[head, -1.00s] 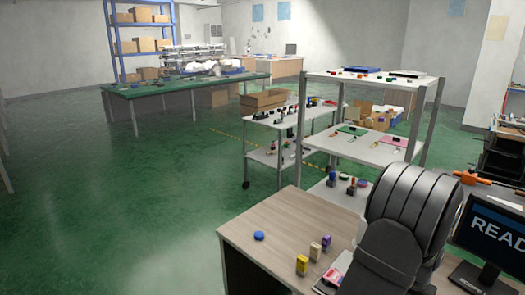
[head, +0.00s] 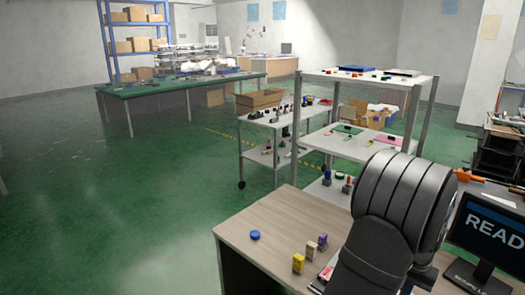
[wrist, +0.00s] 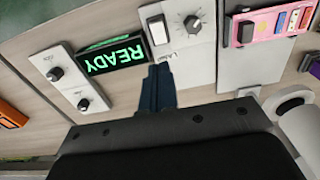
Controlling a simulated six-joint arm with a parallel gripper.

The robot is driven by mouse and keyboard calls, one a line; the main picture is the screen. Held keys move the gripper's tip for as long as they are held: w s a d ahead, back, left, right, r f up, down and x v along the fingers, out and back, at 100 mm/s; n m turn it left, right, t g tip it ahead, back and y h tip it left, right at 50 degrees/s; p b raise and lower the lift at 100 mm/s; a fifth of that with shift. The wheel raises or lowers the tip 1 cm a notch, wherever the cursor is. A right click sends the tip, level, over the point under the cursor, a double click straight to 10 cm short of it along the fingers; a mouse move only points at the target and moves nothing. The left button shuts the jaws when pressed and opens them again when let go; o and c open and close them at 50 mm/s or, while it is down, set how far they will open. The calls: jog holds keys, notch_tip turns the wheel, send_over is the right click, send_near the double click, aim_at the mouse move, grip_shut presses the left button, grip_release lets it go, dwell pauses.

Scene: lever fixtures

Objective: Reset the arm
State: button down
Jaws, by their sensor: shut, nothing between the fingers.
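My gripper (wrist: 157,88) shows in the wrist view as narrow dark blue fingers, shut and empty, pointing up the picture toward a panel. The fingertips are close to a READY display (wrist: 114,54) with green letters, upside down, and a white switch plate (wrist: 180,30) with a rocker and a dark knob. I cannot tell whether they touch anything. In the head view my dark grey arm covers the right part of the desk, and the gripper is hidden.
Plates with dark knobs (wrist: 56,72) and a pink box (wrist: 258,27) are near the gripper. On the wooden desk (head: 285,215) lie a blue disc (head: 255,235), a yellow block (head: 298,262) and other small blocks. A monitor (head: 488,228) stands at the right. Open green floor lies left.

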notch_tip(320, 180, up, 9)
jog(key=s+a, duration=0.1)
jog(key=shift+s+a+f+t+h, duration=0.15)
jog(key=shift+s+t+h, duration=0.15)
jog(key=shift+t, duration=0.1)
jog(key=c, duration=2.2)
grip_release()
jog(key=c, duration=1.1)
grip_release()
jog(key=o, duration=0.4)
jog(key=shift+w+a+n, duration=0.2)
jog(key=shift+w+n, duration=0.1)
jog(key=o, duration=0.7)
jog(key=w+a+r+n, duration=0.1)
jog(key=w+a+n, duration=0.2)
jog(key=w+n, duration=0.2)
jog(key=shift+w+a+n, duration=0.2)
jog(key=shift+w+n, duration=0.1)
jog(key=w+a+r+n, duration=0.2)
jog(key=w+a+n, duration=0.65)
jog(key=n, duration=0.25)
notch_tip(320, 180, down, 10)
jog(key=shift+w+n+g, duration=0.4)
jog(key=shift+a+r, duration=0.1)
jog(key=shift+r, duration=0.05)
